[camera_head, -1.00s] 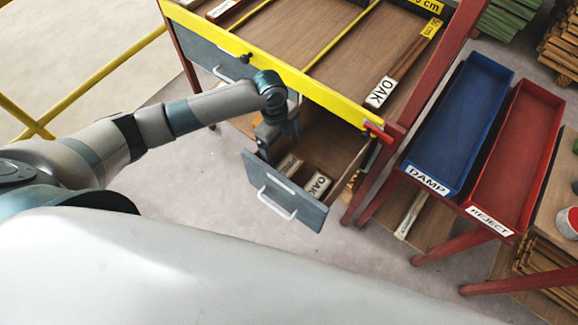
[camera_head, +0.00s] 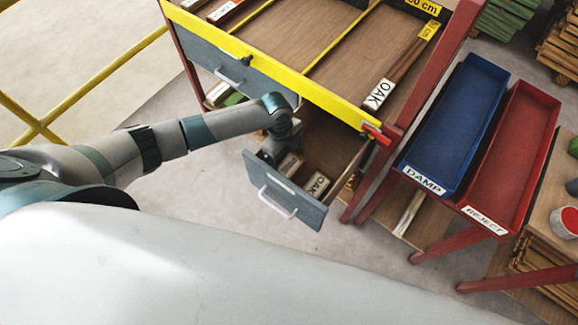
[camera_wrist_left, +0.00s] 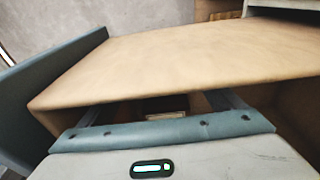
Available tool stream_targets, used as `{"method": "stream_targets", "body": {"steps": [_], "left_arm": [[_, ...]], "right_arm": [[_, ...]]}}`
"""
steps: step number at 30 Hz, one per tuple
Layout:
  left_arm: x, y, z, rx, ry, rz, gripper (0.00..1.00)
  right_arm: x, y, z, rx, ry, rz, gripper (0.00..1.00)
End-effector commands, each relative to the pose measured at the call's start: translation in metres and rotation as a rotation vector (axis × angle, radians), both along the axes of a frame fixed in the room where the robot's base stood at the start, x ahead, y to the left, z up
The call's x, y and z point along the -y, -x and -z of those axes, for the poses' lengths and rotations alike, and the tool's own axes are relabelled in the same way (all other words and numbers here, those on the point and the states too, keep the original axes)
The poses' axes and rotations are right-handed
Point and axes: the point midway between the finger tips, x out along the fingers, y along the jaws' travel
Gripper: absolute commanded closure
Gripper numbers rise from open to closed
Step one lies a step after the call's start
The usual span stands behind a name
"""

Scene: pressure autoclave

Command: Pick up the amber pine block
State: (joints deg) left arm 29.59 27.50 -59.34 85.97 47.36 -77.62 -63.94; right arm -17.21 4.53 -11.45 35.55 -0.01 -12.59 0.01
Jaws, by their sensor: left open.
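The open drawer (camera_head: 290,192) holds a block labelled OAK (camera_head: 317,184) and a second pale-ended block (camera_head: 289,166) to its left. I cannot read the second block's label or tell whether it is the amber pine block. My left gripper (camera_head: 272,155) is open, low inside the drawer's left side, close to the second block. In the left wrist view the two fingers stand apart, partly hidden by the gripper body, and a small pale block end (camera_wrist_left: 168,115) shows between them. I cannot tell if they touch it. My right gripper is not in view.
A yellow-edged bench (camera_head: 290,75) stands above the drawer, with an OAK-labelled piece (camera_head: 379,94) on top. A blue DAMP tray (camera_head: 455,125) and a red REJECT tray (camera_head: 515,150) are to the right. The drawer walls (camera_wrist_left: 180,65) closely surround the gripper.

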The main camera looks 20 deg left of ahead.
Motion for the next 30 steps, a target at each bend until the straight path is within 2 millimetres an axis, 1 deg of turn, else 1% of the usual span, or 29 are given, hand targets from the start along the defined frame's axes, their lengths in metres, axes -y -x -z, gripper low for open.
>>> {"method": "stream_targets", "body": {"steps": [3,7,21,23,24,25,26,30], "left_arm": [[0.001,0.000,0.012,-0.001,-0.001,-0.001,0.12],[0.002,0.001,0.019,0.000,0.000,0.000,0.12],[0.002,0.001,0.019,0.001,-0.001,0.000,0.12],[0.002,0.001,0.019,0.001,-0.001,0.000,0.27],[0.002,0.001,0.019,0.001,-0.001,0.000,0.36],[0.002,0.001,0.019,0.000,-0.001,0.000,0.44],[0.002,0.001,0.019,0.001,-0.001,0.000,0.48],[0.002,0.000,0.019,0.001,-0.001,0.000,0.48]], "right_arm": [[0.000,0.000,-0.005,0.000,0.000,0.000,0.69],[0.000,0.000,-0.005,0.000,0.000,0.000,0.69],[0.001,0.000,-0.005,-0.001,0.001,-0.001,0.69],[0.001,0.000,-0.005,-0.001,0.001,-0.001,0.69],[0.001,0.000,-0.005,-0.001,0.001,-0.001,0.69],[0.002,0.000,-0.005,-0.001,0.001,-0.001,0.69],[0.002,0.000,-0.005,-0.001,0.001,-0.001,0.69],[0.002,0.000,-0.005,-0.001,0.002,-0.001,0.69]]}}
